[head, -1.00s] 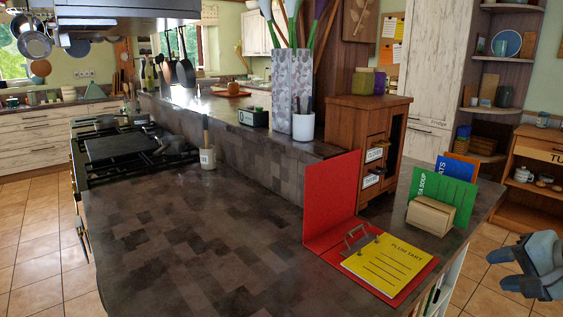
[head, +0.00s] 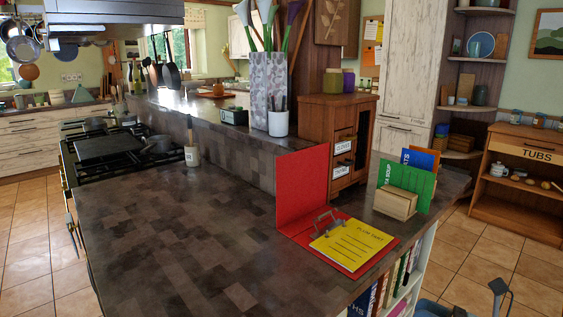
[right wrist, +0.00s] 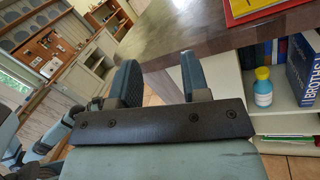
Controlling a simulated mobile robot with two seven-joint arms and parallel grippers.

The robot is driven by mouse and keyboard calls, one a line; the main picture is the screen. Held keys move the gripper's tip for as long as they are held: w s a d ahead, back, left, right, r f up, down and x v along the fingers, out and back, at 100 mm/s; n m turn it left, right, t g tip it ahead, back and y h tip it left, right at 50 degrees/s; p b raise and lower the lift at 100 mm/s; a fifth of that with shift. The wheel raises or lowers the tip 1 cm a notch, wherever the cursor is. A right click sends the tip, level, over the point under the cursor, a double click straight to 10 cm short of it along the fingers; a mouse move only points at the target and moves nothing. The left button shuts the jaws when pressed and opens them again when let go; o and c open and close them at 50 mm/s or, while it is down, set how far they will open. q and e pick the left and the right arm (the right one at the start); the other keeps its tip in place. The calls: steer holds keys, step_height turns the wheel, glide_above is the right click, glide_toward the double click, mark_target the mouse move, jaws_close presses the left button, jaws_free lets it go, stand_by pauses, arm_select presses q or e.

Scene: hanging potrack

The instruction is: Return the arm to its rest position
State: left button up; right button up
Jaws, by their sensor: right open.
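My right gripper (right wrist: 162,82) shows in the right wrist view with its two blue-grey fingers apart and nothing between them. It is beside the dark countertop (right wrist: 190,38), close to the open shelf under it. In the head view, blue-grey parts of my right arm show at the bottom edge, right of the counter, mostly cut off by the frame. My left gripper is in neither view.
The counter (head: 180,230) bears an open red folder (head: 301,185) with a yellow page and a wooden card holder (head: 396,203). Books and a yellow-capped bottle (right wrist: 263,88) stand on the shelf below. Tiled floor (head: 465,250) is clear between the counter and the TUBS cabinet (head: 525,150).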

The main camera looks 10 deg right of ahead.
steer(key=a+f+m+t+h, duration=0.35)
steer(key=f+m+h, duration=0.9)
steer(key=m, duration=1.25)
steer(key=s+a+f+m+g+y, duration=0.2)
steer(key=s+a+f+m+g, duration=0.2)
steer(key=a+f+m, duration=0.25)
steer(key=s+a+f+m+g+y, duration=0.2)
steer(key=s+a+f+m+g, duration=0.2)
steer(key=a+f+m, duration=0.3)
arm_select(q)
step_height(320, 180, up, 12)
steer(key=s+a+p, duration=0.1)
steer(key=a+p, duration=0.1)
steer(key=p, duration=1.9)
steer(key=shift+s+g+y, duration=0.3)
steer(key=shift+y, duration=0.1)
arm_select(e)
step_height(320, 180, up, 15)
steer(key=s+d+n, duration=0.1)
steer(key=n, duration=0.1)
steer(key=shift+d+f+t+h, duration=0.15)
steer(key=shift+d+t+h, duration=0.15)
steer(key=shift+t+h, duration=0.05)
